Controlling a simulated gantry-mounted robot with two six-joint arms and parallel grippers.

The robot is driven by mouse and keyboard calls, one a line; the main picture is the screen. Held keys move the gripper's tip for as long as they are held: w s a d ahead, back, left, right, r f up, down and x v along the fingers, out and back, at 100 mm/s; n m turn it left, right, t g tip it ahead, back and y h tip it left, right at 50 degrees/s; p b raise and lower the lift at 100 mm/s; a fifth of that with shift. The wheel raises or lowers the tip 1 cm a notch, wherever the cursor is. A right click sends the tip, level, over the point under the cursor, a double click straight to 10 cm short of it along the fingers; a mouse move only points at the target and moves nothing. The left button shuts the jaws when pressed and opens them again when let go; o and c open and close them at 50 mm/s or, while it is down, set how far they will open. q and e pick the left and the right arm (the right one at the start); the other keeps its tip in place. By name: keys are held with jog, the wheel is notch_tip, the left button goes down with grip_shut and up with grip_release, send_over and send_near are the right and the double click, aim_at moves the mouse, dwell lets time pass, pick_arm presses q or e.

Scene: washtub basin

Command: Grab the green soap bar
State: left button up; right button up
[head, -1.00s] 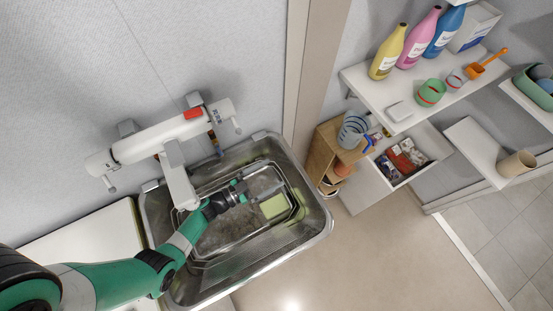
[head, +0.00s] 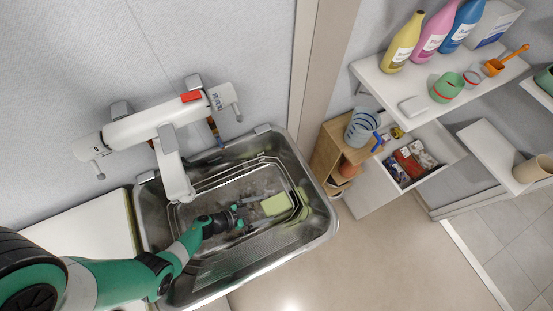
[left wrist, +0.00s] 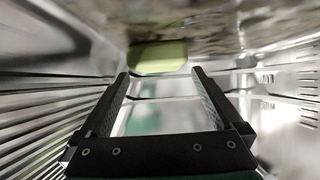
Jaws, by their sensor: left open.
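The green soap bar (head: 276,204) lies inside the metal washtub basin (head: 318,239), toward its right side. In the left wrist view the soap bar (left wrist: 158,57) is straight ahead, just beyond the fingertips and between their lines. My left gripper (head: 243,213) is inside the basin, to the left of the soap, with its fingers pointing at it. In the left wrist view the gripper (left wrist: 160,75) has its two fingers spread with nothing between them. A small gap seems to separate the fingertips from the soap. My right gripper is not in view.
A white wall-mounted faucet (head: 155,122) reaches over the basin's back edge, its spout close to my left arm. Wire-like rails line the basin's inside. A wooden cabinet (head: 327,155), an open drawer (head: 429,176) and a shelf with bottles (head: 403,42) stand right.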

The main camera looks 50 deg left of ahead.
aim_at(272, 206)
pick_arm(q)
jog(key=b+x, duration=0.3)
jog(key=x, duration=0.2)
jog(key=shift+s+d+f+b, duration=0.1)
jog(key=shift+s+b, duration=0.05)
jog(key=shift+b, duration=0.2)
jog(key=shift+w, duration=0.25)
jog(key=c, duration=1.3)
notch_tip(272, 206, up, 19)
jog(key=p, duration=1.7)
jog(key=s+a, duration=0.1)
jog(key=s, duration=0.5)
jog(key=s+a+p, duration=0.1)
jog(key=s, duration=0.4)
jog(key=s+a+p, duration=0.1)
jog(key=s+a, duration=0.1)
jog(key=s, duration=0.4)
jog(key=shift+s+f, duration=0.3)
jog(key=shift+f, duration=0.1)
